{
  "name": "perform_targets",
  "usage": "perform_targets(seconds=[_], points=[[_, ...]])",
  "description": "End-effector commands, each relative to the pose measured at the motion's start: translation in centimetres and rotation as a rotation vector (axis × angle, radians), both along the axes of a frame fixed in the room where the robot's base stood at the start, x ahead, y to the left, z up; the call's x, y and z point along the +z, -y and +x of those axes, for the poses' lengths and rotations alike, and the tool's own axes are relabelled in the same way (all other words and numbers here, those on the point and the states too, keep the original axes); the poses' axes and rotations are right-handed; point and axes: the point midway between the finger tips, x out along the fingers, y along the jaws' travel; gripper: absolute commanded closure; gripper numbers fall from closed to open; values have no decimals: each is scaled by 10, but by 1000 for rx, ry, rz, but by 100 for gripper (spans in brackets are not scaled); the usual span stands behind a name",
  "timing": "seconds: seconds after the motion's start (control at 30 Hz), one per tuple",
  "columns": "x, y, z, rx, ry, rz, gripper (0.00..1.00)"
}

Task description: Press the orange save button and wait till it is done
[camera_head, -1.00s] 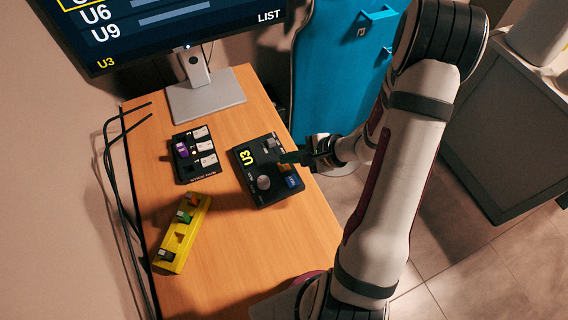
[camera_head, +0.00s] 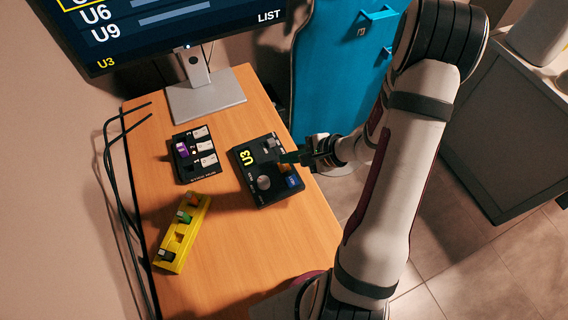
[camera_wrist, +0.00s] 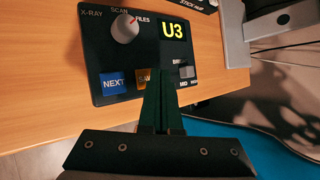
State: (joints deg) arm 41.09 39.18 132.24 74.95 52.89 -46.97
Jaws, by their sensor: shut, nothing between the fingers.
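The dark control panel (camera_head: 247,178) lies on the desk with a lit yellow U3 display. In the wrist view the panel (camera_wrist: 105,65) shows the orange save button (camera_wrist: 143,76), partly hidden behind my fingers, next to the blue NEXT button (camera_wrist: 114,83). My gripper (camera_wrist: 163,75) is shut and empty, its fingertips over the panel at the save button's edge. In the head view my gripper (camera_head: 284,158) reaches in from the right. Whether the tips touch or press the button cannot be told.
The monitor (camera_head: 170,30) shows a list and a small yellow U3. A stick hub (camera_head: 187,171) with a purple stick and a yellow rack (camera_head: 168,252) with several sticks are left of the panel. The desk front (camera_head: 255,245) is clear.

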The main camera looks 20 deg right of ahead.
Motion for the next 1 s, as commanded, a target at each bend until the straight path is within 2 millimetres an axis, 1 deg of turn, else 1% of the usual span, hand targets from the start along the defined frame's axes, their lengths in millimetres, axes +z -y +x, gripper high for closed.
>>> perform_targets(seconds=[0.3,1.0], points=[[-9,0,0,0,0,0,100],[-13,0,0,0,0,0,100]])
